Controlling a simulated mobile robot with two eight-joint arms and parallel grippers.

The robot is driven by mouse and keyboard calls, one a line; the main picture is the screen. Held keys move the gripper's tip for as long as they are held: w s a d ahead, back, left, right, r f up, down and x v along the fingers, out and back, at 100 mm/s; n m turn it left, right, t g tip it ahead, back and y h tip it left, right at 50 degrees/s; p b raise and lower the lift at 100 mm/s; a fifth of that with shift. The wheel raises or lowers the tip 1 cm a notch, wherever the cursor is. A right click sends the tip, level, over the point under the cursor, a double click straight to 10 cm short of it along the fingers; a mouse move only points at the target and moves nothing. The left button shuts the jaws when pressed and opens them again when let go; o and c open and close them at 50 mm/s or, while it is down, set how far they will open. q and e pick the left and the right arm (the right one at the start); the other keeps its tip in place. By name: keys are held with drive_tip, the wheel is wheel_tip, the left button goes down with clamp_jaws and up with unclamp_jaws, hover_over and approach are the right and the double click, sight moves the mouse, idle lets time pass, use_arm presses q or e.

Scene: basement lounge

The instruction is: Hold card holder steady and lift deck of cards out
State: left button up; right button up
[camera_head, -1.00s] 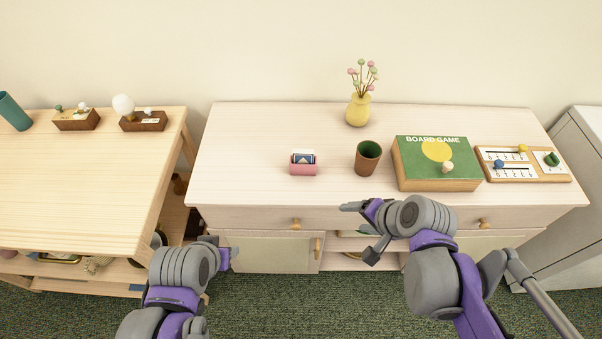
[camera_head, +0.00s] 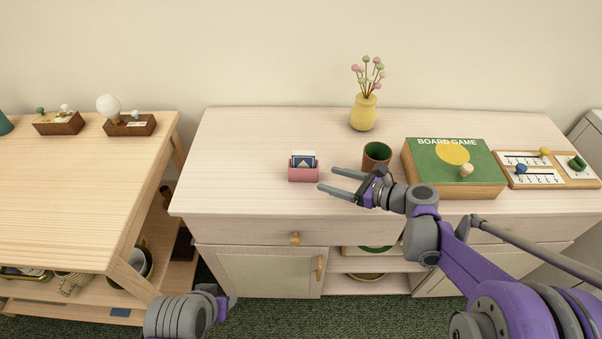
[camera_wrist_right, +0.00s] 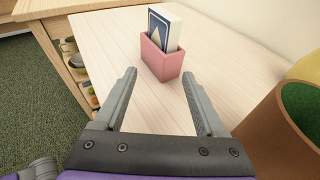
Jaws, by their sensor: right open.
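The pink card holder (camera_head: 303,174) stands upright on the pale cabinet top, left of the middle. The deck of cards (camera_head: 303,157), blue and white, sits in it with its upper part sticking out. My right gripper (camera_head: 326,179) is open and empty, just right of the holder and apart from it. In the right wrist view the holder (camera_wrist_right: 161,63) and deck (camera_wrist_right: 164,27) show ahead of the open fingers (camera_wrist_right: 160,92). My left arm is low at the left in the head view, in front of the cabinet; its fingers cannot be made out clearly.
A brown cup with a green inside (camera_head: 376,158) stands right behind my right gripper. Further right are a board game box (camera_head: 455,168) and a score board (camera_head: 547,172). A yellow vase (camera_head: 363,113) stands at the back. The cabinet top left of the holder is clear.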

sight(314, 175)
drive_tip(key=b+x, duration=0.1)
drive_tip(key=x, duration=0.8)
drive_tip(key=shift+b, duration=0.4)
clamp_jaws()
idle(1.0)
drive_tip(key=shift+o, duration=2.2)
unclamp_jaws()
